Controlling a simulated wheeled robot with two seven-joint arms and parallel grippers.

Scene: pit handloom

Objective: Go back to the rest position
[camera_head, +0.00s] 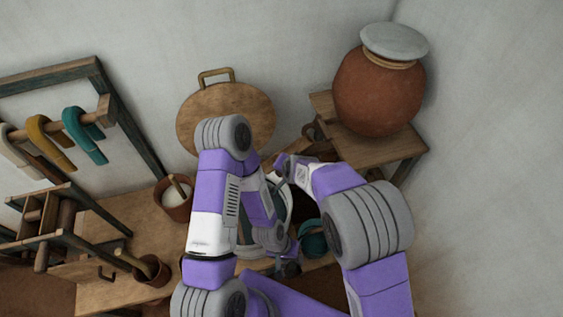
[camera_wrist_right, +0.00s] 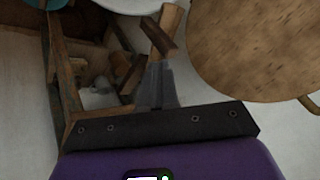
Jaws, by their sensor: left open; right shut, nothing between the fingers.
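Both of my arms cross in the middle of the head view and hide part of the scene behind them. My left gripper (camera_head: 289,267) shows low in the middle, small and dark, open, near the bench's right part and a teal item (camera_head: 312,238). My right gripper reaches the area between the round wooden board (camera_head: 226,105) and the stool, partly hidden by its own arm in the head view. In the right wrist view its fingers (camera_wrist_right: 157,85) are together and empty, with a wooden handle-like piece (camera_wrist_right: 166,30) just beyond their tips; I cannot tell whether they touch it.
A clay pot with a grey lid (camera_head: 380,90) stands on a wooden stool (camera_head: 410,148) at the right. A rack with hanging yarn skeins (camera_head: 84,135) stands at the left. A bench (camera_head: 110,292) holds a pot of white stuff (camera_head: 174,197) and a brown cup (camera_head: 150,270).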

